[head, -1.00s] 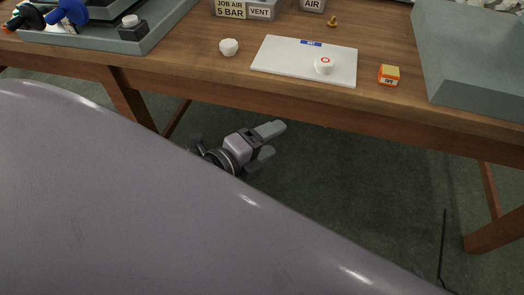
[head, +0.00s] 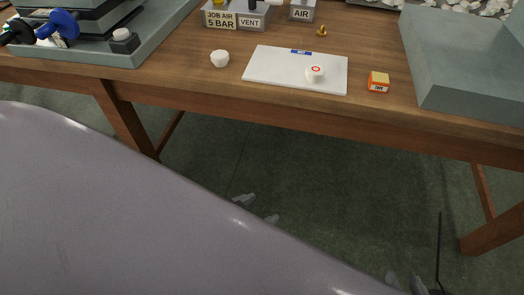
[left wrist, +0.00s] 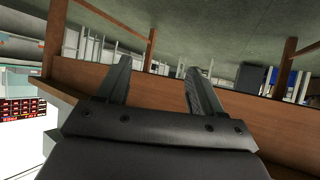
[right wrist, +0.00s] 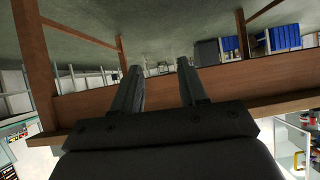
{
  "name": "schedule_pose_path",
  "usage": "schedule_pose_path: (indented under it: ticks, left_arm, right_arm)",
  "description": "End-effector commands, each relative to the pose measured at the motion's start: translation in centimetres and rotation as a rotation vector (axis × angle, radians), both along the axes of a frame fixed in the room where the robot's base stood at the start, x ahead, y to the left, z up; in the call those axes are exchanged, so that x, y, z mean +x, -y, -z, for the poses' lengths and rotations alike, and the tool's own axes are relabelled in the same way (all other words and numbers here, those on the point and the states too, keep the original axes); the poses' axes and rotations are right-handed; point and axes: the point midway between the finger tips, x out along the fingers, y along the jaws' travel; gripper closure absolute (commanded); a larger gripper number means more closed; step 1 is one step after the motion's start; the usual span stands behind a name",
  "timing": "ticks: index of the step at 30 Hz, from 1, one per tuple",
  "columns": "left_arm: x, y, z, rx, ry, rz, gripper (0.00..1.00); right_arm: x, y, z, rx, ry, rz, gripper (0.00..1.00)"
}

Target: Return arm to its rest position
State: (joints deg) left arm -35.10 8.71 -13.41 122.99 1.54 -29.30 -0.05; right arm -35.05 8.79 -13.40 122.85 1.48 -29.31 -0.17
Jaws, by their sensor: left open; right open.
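My left gripper (head: 257,208) is low in front of the table, below the tabletop. In the head view only its fingertips show past my grey body; they stand apart and are empty. In the left wrist view the two fingers (left wrist: 158,78) are spread with nothing between them. My right gripper (head: 405,284) shows only as fingertips at the bottom edge of the head view. In the right wrist view its fingers (right wrist: 160,78) are also apart and empty. Both grippers are clear of the table. Most of both arms is hidden.
The wooden table (head: 190,85) stands beyond both grippers. On it are a white board (head: 270,70) bearing a red-ringed white cap (head: 315,75), another white cap (head: 220,59), an orange tape box (head: 378,82) and a grey tray (head: 465,95). Green floor (head: 320,170) lies open before it.

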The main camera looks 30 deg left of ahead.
Motion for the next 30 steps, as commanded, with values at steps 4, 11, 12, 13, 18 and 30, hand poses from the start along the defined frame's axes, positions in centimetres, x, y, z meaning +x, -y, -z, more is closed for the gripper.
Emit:
schedule_pose_path:
  ticks: [4, 11, 12, 13, 18, 30]
  left_arm:
    - [-0.1, -0.2, -1.7, 0.005, -0.003, -0.003, 0.33]
    - [-0.5, -1.1, -6.2, 0.018, -0.018, -0.021, 0.33]
    - [-0.6, -1.2, -6.9, 0.020, -0.020, -0.023, 0.33]
    - [-0.6, -1.4, -7.4, 0.021, -0.021, -0.025, 0.33]
    - [-1.0, -2.0, -10.7, 0.029, -0.030, -0.038, 0.33]
    - [-2.1, -3.7, -15.1, 0.053, -0.053, -0.069, 0.33]
  right_arm:
    - [0.0, 0.1, -2.0, -0.001, 0.001, 0.003, 0.57]
    - [0.0, 1.0, -7.0, -0.014, 0.002, 0.020, 0.57]
    - [0.0, 1.2, -7.7, -0.015, 0.000, 0.023, 0.57]
    - [-0.1, 1.3, -8.2, -0.017, -0.002, 0.024, 0.57]
    - [-0.7, 2.2, -11.0, -0.028, -0.020, 0.042, 0.57]
    - [-2.2, 3.7, -15.2, -0.045, -0.055, 0.076, 0.57]
